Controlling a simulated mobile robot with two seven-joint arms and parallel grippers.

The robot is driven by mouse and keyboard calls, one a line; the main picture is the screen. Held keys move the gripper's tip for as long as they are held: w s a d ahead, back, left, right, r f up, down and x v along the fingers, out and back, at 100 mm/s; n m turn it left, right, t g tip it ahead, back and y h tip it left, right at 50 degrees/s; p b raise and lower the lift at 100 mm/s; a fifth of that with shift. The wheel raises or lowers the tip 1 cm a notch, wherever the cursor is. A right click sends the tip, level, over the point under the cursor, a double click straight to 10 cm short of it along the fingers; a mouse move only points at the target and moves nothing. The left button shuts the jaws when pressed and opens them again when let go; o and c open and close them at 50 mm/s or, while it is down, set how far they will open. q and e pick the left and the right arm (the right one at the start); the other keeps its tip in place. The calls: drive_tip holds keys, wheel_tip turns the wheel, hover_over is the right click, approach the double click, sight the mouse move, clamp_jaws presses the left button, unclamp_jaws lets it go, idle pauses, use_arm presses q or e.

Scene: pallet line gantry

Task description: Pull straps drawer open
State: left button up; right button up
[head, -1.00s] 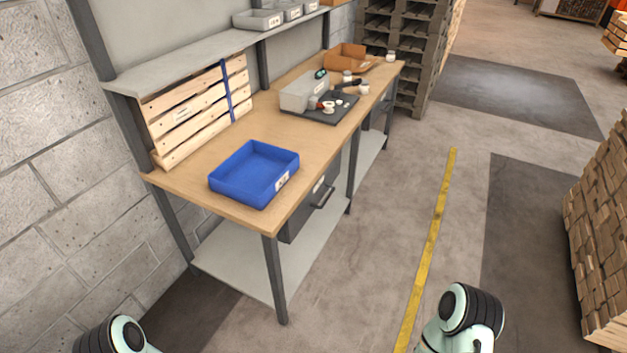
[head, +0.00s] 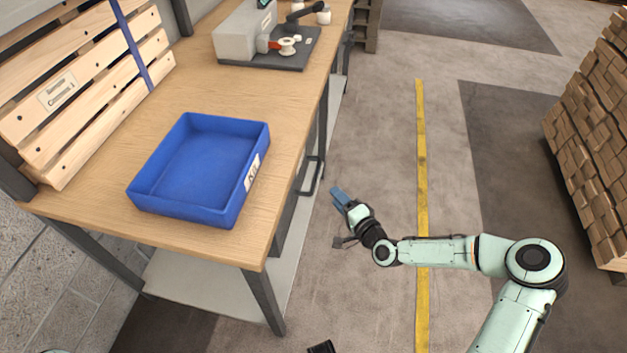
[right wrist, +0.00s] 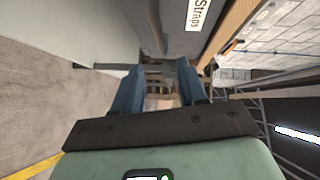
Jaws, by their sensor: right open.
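The straps drawer (head: 290,218) is a dark grey drawer under the workbench top, and it looks shut. Its bar handle (head: 314,176) sticks out on the aisle side. In the right wrist view the grey drawer front (right wrist: 160,25) carries a white "Straps" label (right wrist: 200,13). My right gripper (head: 336,195) has blue fingers and is just to the right of the handle in the head view, apart from it. The fingers (right wrist: 160,85) are spread and nothing shows held between them.
A blue bin (head: 200,165) stands on the wooden workbench top (head: 110,190) above the drawer. A grey tool (head: 243,35) on a dark mat stands farther back. The floor by the yellow line (head: 421,150) is clear. Stacked wood (head: 600,130) stands at right.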

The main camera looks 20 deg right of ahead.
drive_tip(key=b, duration=0.2)
approach(315, 174)
drive_tip(key=w+f, duration=0.1)
drive_tip(key=w, duration=0.3)
drive_tip(key=w+b, duration=0.1)
drive_tip(key=w, duration=0.2)
drive_tip(key=w+a+f, duration=0.1)
drive_tip(key=w, duration=0.2)
drive_tip(key=shift+f+b, duration=0.15)
drive_tip(key=shift+b, duration=0.2)
use_arm(q)
wheel_tip(315, 174, down, 6)
drive_tip(key=s+a, duration=0.2)
drive_tip(key=shift+g+y, duration=0.3)
drive_tip(key=shift+g, duration=0.1)
drive_tip(key=shift+r, duration=0.15)
use_arm(e)
clamp_jaws()
